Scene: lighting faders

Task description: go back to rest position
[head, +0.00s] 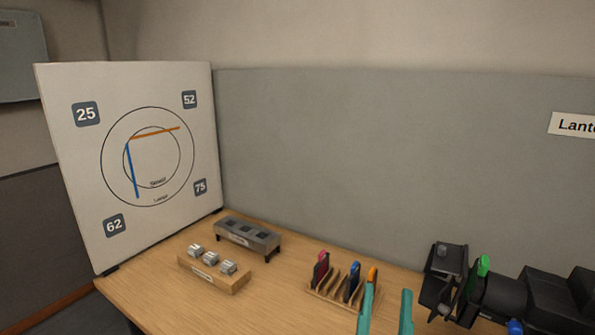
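My gripper (386,305) shows at the bottom edge as two teal fingers pointing up. The fingers stand apart with a gap between them, and nothing shows held in it. Its left finger overlaps the right end of a wooden slotted rack (316,294). The rest of my gripper is out of view below the frame.
The rack holds a red piece (321,268), a blue piece (351,281) and an orange piece (372,274). A wooden block (236,286) with metal cubes, a grey socket box (262,242), a dial board (75,180) and a black lantern (500,297) stand around the wooden table (165,301).

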